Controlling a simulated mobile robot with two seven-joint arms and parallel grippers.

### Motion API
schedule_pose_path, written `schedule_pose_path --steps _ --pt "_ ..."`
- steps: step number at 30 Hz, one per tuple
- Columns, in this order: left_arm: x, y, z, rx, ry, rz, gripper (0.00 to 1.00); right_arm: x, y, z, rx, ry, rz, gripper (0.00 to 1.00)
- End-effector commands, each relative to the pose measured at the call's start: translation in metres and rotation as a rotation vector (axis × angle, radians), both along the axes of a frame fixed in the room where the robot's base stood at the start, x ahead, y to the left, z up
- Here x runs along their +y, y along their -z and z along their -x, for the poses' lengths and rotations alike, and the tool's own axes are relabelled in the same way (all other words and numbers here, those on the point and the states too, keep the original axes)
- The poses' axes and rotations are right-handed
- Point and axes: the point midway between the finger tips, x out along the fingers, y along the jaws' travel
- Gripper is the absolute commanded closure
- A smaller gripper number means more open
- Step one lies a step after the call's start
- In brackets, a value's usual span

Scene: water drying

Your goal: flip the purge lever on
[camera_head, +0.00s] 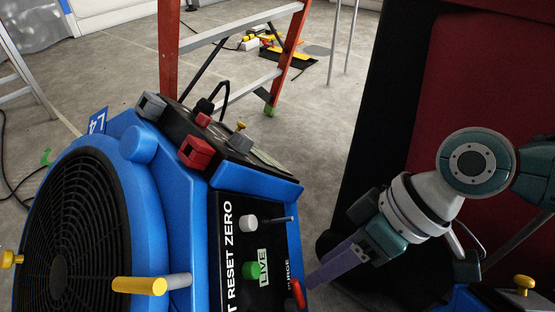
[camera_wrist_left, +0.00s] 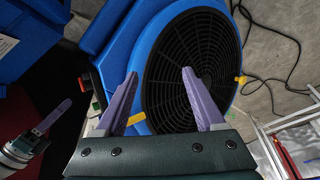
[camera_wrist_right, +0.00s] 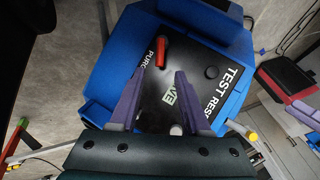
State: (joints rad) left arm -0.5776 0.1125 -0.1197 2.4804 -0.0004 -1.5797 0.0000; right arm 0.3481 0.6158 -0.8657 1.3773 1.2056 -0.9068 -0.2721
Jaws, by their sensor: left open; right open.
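The purge lever is a small red lever (camera_head: 298,293) beside the word PURGE, on the black panel of a blue fan machine (camera_head: 187,215). In the right wrist view the lever (camera_wrist_right: 160,52) stands just beyond and between my fingertips. My right gripper (camera_head: 314,279) is open and empty, its purple fingers close to the lever; I cannot tell if they touch it. In the right wrist view the right gripper (camera_wrist_right: 158,76) partly covers the panel (camera_wrist_right: 205,68). My left gripper (camera_wrist_left: 160,74) is open and empty in front of the machine's round black grille (camera_wrist_left: 205,60).
The panel also has a white knob (camera_head: 249,223) and a green knob (camera_head: 250,269). A yellow-tipped handle (camera_head: 140,286) sticks out by the grille. A red ladder (camera_head: 170,50) stands behind the machine. A dark red and black surface (camera_head: 430,80) is at the right.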

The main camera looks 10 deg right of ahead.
Motion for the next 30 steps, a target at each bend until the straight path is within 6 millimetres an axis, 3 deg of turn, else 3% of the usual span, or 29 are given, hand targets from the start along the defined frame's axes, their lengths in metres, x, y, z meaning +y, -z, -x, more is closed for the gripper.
schedule_pose_path --steps 1,3,9,21,30 --pt "0.001 0.012 -0.001 -0.002 0.0 -0.002 0.29 0.006 0.016 -0.001 0.0 -0.001 -0.001 0.53" --pt "0.001 0.02 -0.001 -0.003 0.002 -0.006 0.29 0.013 0.028 -0.002 0.0 -0.001 -0.001 0.53" --pt "0.003 0.036 -0.001 -0.002 0.005 -0.01 0.29 0.027 0.051 -0.005 -0.001 -0.002 0.0 0.53" --pt "0.003 0.039 0.001 0.002 0.007 -0.01 0.29 0.032 0.057 -0.006 0.0 -0.002 0.002 0.53" --pt "0.002 0.04 0.001 0.003 0.007 -0.009 0.29 0.032 0.057 -0.006 0.0 -0.002 0.002 0.85"
